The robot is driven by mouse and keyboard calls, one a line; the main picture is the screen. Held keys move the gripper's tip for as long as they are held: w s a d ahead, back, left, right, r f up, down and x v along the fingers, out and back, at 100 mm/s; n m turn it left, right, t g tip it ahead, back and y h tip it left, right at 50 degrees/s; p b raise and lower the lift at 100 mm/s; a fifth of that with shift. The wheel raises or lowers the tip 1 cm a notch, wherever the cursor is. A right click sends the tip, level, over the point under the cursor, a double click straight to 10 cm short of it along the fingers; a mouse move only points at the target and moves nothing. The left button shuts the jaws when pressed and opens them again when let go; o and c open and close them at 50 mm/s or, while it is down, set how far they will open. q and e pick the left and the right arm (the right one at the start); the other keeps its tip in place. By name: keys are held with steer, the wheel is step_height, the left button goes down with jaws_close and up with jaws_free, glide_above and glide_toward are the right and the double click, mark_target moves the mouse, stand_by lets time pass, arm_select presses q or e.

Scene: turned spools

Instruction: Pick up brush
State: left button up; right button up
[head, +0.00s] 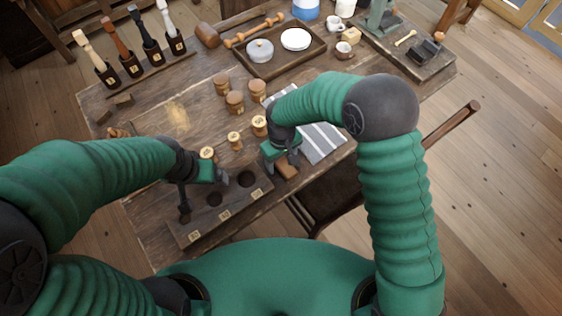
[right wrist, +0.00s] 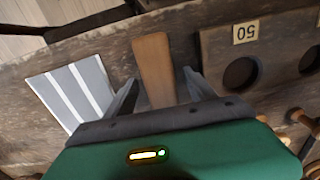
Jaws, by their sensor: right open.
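A plain brown wooden piece, which I take to be the brush (head: 287,170), lies on the table near its front edge, between the striped cloth and the holed block. In the right wrist view the brush (right wrist: 154,68) lies between my spread fingers, with a gap on each side; its near end is hidden by the gripper. My right gripper (head: 283,156) is open and empty above it, and it shows in the right wrist view too (right wrist: 160,90). My left gripper (head: 203,190) has its fingers apart over the holed block, with nothing seen between them.
A striped cloth (head: 322,141) lies right. Several wooden spools (head: 235,141) stand behind the grippers. A tray (head: 312,66) with dishes is farther back. A chair (head: 333,193) stands at the front edge.

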mark_target(281, 160)
steer(key=shift+a, duration=0.15)
steer(key=c, duration=0.9)
jaws_close()
step_height(281, 160, up, 10)
steer(key=shift+r+p, duration=0.1)
steer(key=shift+p, duration=0.25)
steer(key=shift+o, duration=1.2)
jaws_free()
steer(key=c, duration=0.6)
